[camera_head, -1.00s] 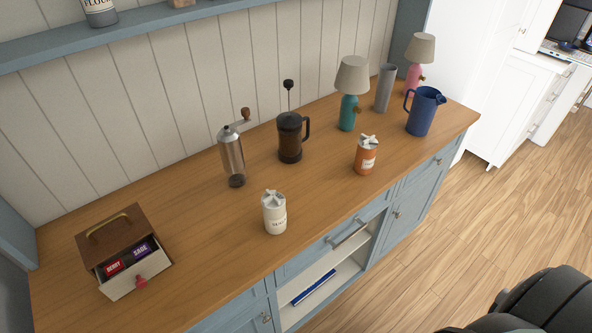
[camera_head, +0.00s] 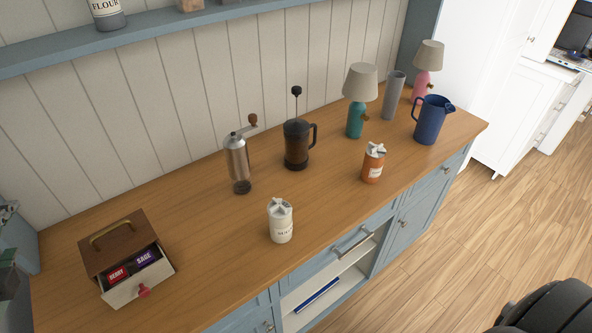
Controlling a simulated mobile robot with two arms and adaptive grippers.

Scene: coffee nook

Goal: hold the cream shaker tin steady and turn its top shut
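The cream shaker tin (camera_head: 281,222) stands upright on the wooden counter (camera_head: 215,232), near its front edge. It has a pale top with a raised cross-shaped grip and dark lettering on its side, too small to read surely. An orange shaker tin (camera_head: 373,165) with a similar top stands further right. Nothing touches either tin.
Behind the tins stand a hand grinder (camera_head: 237,163), a French press (camera_head: 297,145), a teal lamp (camera_head: 357,100), a grey cylinder (camera_head: 393,97), a pink lamp (camera_head: 425,72) and a blue jug (camera_head: 430,120). A wooden box (camera_head: 119,243) with its drawer open sits at left. Counter around the cream tin is clear.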

